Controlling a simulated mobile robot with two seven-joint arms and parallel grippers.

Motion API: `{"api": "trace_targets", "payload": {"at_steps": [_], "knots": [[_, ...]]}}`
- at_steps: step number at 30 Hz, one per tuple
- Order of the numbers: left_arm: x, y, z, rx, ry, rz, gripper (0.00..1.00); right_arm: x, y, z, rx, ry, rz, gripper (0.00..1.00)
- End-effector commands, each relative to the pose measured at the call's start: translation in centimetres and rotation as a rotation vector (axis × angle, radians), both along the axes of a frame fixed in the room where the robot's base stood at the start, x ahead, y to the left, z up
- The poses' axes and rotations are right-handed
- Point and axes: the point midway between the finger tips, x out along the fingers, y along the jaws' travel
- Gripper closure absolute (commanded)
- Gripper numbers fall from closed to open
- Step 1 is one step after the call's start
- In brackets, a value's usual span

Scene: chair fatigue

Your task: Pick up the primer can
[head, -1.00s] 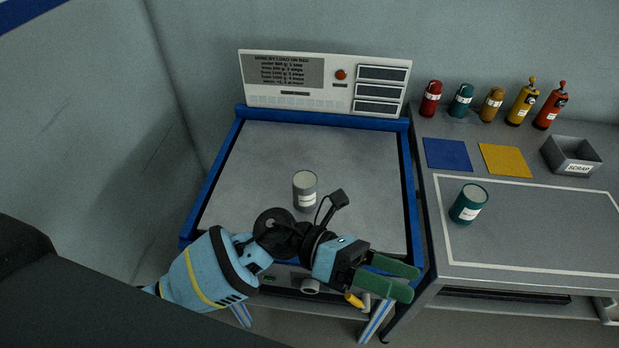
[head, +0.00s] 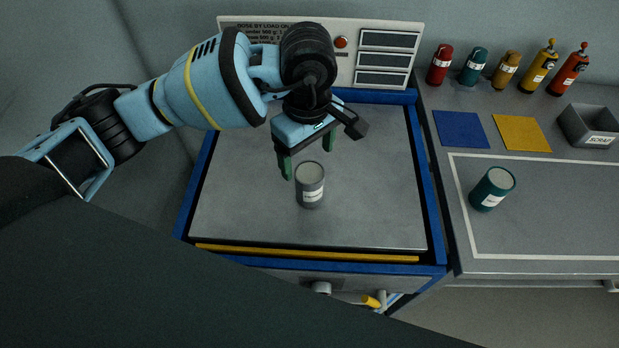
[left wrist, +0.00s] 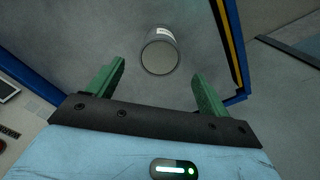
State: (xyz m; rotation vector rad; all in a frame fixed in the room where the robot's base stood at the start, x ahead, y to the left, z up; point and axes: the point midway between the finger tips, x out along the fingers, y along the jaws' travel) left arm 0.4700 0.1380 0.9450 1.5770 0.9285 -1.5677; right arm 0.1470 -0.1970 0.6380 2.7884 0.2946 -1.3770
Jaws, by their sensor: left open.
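A grey can (head: 310,188) with a white label stands upright on the grey plate (head: 240,215) of the blue-framed stand. The label is too small to read, so I cannot confirm it is the primer can. My left gripper (head: 307,160) is open and points down above and just behind the can in the head view. In the left wrist view, the can (left wrist: 160,52) lies beyond the fingertips, roughly midway between the two green fingers (left wrist: 157,80). Nothing is between the fingers. My right gripper is not in view.
A teal can (head: 491,188) stands on the right bench inside a white outline. Several coloured bottles (head: 505,70) line the back, with a blue mat (head: 461,129), a yellow mat (head: 521,133) and a scrap bin (head: 590,125). A white panel (head: 385,24) rises behind the plate.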

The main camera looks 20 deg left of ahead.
Motion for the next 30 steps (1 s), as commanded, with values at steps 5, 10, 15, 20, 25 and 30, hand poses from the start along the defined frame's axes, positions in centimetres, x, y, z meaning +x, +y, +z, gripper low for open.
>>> {"api": "trace_targets", "payload": {"at_steps": [5, 10, 15, 20, 25, 30], "knots": [[-0.1, -0.1, -0.9, -0.002, 0.005, 0.001, 0.21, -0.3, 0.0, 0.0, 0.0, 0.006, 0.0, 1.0], [-0.1, -0.1, -2.5, -0.003, 0.004, 0.002, 0.21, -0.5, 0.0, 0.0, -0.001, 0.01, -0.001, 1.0], [-0.1, -0.1, -2.9, -0.004, 0.003, 0.001, 0.21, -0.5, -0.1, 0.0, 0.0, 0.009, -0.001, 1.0], [-0.1, -0.2, -4.7, -0.004, 0.006, 0.002, 0.21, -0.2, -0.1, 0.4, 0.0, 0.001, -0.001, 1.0], [0.0, -0.3, -7.0, -0.005, 0.005, 0.001, 0.21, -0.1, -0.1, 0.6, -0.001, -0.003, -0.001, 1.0], [0.0, -0.3, -7.9, -0.005, 0.003, 0.001, 0.21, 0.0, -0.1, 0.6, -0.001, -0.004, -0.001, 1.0]]}}
